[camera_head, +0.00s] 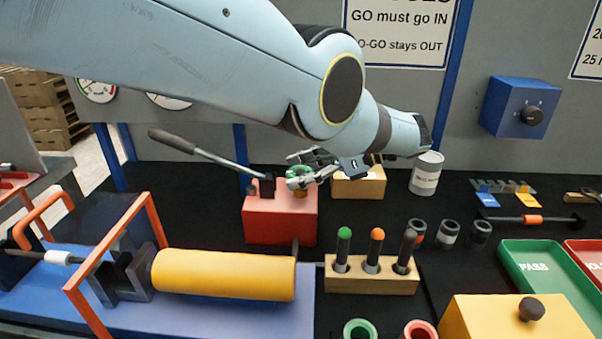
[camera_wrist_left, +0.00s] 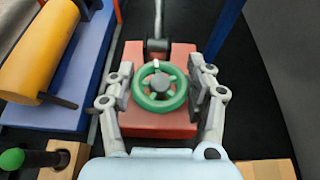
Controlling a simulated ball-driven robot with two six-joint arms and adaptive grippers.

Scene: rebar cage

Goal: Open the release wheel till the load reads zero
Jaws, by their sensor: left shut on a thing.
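The green release wheel (camera_wrist_left: 160,87) sits on top of the red pump block (camera_wrist_left: 158,122), with a small white mark at its rim. In the head view the wheel (camera_head: 299,172) is partly hidden by my left gripper (camera_head: 303,170), whose arm reaches over from the left. My left gripper (camera_wrist_left: 160,92) is shut on the wheel, one finger on each side of it. A lever handle (camera_head: 205,150) rises to the left from the red block (camera_head: 280,222). A round dial gauge (camera_head: 97,90) shows on the back panel; its reading is too small to tell. My right gripper is not in view.
A yellow cylinder (camera_head: 225,275) lies in an orange-framed rig on a blue base to the left. A wooden block (camera_head: 372,281) with upright pins stands in front of the pump. A grey can (camera_head: 426,174) stands behind right. A second gauge (camera_head: 170,102) is partly covered by my arm.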

